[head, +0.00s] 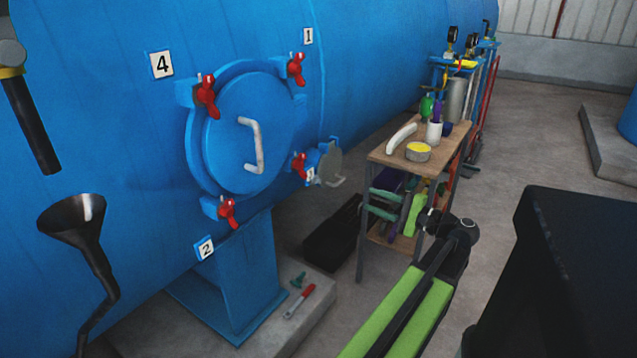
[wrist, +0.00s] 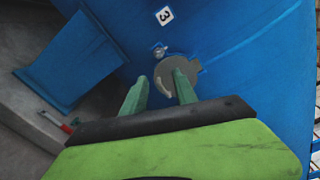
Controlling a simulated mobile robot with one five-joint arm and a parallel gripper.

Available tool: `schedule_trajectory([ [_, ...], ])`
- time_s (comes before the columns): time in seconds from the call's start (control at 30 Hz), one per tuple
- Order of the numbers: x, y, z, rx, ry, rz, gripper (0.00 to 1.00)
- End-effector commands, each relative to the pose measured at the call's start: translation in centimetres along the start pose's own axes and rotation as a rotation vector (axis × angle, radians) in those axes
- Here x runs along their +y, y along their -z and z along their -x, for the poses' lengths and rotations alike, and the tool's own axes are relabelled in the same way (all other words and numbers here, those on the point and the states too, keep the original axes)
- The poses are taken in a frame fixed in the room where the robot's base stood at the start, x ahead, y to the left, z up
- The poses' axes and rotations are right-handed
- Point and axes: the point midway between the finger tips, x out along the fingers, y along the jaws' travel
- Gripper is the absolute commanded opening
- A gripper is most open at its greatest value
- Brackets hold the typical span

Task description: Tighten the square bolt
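In the head view, a round blue hatch (head: 235,135) on the tank carries several red wing clamps (head: 207,95) and a white handle. At its lower right is a small port with a grey cover (head: 330,163). The wrist view shows this grey cover (wrist: 184,68) and a small silver fitting (wrist: 160,50) beside it, below the label 3. It may be the square bolt; its shape is too small to tell. My gripper (wrist: 160,87) is open, its two pale green fingers apart, with the cover's pale handle seen between and beyond them. I cannot tell whether they touch it.
A wooden cart (head: 432,158) with bottles and a yellow-topped tin stands right of the hatch. A blue support (head: 235,280) stands on a concrete plinth. A black funnel (head: 75,225) is at left.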

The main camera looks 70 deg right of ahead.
Motion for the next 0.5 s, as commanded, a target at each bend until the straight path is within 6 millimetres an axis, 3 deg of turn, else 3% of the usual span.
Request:
schedule_trajectory([
  [0.17,0.2,-0.3,-3.1,-0.008,-0.005,0.0,0.35],
  [0.5,0.3,-0.5,-12.0,-0.014,-0.008,0.0,0.35],
])
